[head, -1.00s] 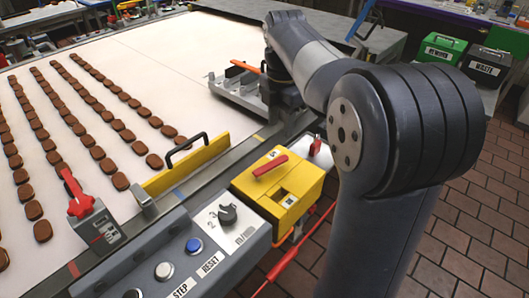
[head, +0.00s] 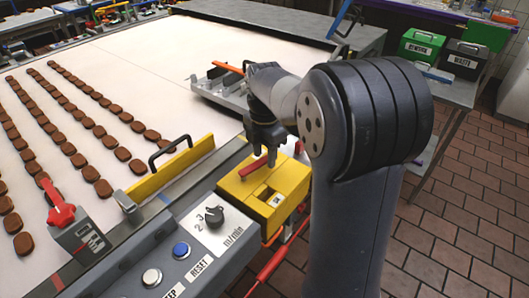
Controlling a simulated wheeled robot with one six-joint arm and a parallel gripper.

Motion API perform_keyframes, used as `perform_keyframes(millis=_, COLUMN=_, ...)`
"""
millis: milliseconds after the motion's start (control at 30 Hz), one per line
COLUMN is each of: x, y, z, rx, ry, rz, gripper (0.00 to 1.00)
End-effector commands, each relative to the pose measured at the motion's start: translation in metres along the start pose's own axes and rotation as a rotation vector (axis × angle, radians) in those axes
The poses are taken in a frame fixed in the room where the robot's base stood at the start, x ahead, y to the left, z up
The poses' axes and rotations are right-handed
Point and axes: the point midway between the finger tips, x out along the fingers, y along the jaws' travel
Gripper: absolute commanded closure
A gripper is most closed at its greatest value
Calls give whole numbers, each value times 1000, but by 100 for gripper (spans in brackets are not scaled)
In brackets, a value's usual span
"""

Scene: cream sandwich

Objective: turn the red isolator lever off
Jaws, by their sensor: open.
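A red lever (head: 252,168) lies across the top of the yellow box (head: 253,198) at the conveyor's near edge. My gripper (head: 265,158) points down over the box, open, with its fingertips close to the right end of the lever. The fingers hide part of that end, and I cannot tell whether they touch it. A second red lever (head: 60,213) stands on a grey housing (head: 82,239) at the left, well away from my gripper.
A yellow guard plate with a black handle (head: 170,170) stands left of the box. A control panel with a black knob (head: 213,216) and a blue button (head: 181,250) is in front. Rows of brown biscuits (head: 85,130) lie on the white belt (head: 190,70).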

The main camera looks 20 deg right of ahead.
Motion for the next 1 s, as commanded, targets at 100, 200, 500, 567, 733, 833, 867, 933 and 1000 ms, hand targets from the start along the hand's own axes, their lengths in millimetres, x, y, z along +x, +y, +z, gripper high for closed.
perform_keyframes(millis=100, x=0, y=0, z=0, rx=0, ry=0, rz=0, gripper=61)
perform_keyframes(millis=200, x=0, y=0, z=0, rx=0, ry=0, rz=0, gripper=69)
perform_keyframes(millis=500, x=0, y=0, z=0, rx=0, ry=0, rz=0, gripper=93)
perform_keyframes(millis=567, x=0, y=0, z=0, rx=0, ry=0, rz=0, gripper=98)
perform_keyframes(millis=733, x=0, y=0, z=0, rx=0, ry=0, rz=0, gripper=100)
perform_keyframes(millis=833, x=0, y=0, z=0, rx=0, ry=0, rz=0, gripper=100)
perform_keyframes(millis=867, x=0, y=0, z=0, rx=0, ry=0, rz=-1, gripper=100)
perform_keyframes(millis=933, x=-1, y=1, z=0, rx=-9, ry=0, rz=-1, gripper=100)
perform_keyframes(millis=1000, x=-3, y=3, z=0, rx=-42, ry=1, rz=-1, gripper=100)
